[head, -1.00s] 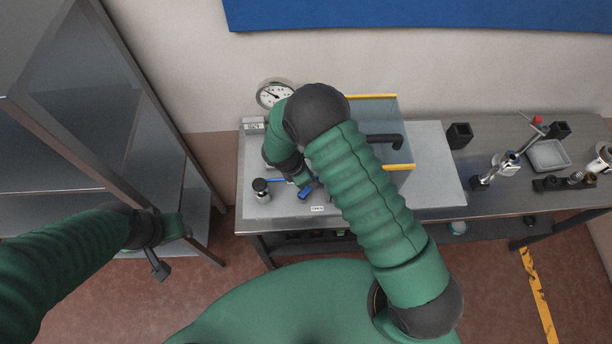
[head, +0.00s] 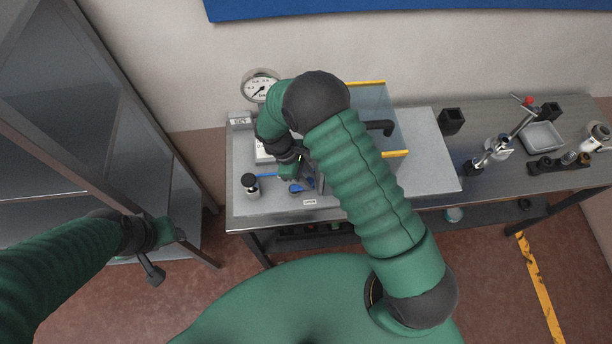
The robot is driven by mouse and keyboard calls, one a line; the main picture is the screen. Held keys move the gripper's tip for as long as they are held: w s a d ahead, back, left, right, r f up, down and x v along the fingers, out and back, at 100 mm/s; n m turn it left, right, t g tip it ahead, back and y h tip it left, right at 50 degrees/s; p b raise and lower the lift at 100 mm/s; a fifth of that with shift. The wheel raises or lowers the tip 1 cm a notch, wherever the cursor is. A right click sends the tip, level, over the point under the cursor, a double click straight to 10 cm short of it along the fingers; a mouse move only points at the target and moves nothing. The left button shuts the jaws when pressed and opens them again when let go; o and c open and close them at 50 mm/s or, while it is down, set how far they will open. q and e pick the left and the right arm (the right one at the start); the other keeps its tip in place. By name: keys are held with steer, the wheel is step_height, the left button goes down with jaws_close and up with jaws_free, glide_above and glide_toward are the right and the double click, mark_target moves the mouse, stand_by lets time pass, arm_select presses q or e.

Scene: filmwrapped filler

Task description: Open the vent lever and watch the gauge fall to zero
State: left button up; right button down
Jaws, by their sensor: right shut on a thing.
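The round gauge (head: 261,87) stands at the back left of the bench, its needle pointing to the lower left. The blue vent lever (head: 296,188) shows at the front of the grey panel, near a small white label (head: 310,202). My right gripper (head: 302,179) reaches down over the panel and is shut on the lever; my wrist and forearm hide much of the grip. My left gripper (head: 153,272) hangs at the lower left, away from the bench, its jaws too unclear to read.
A dark-capped cylinder (head: 250,186) stands left of the lever, close to my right wrist. A metal shelf (head: 85,150) stands at left. A clamp stand (head: 497,148) and tray (head: 542,136) sit at right.

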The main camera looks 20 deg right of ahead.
steer(key=shift+s+f, duration=0.1)
steer(key=shift+s, duration=0.05)
stand_by(0.4)
steer(key=c, duration=1.1)
jaws_free()
steer(key=shift+c, duration=0.2)
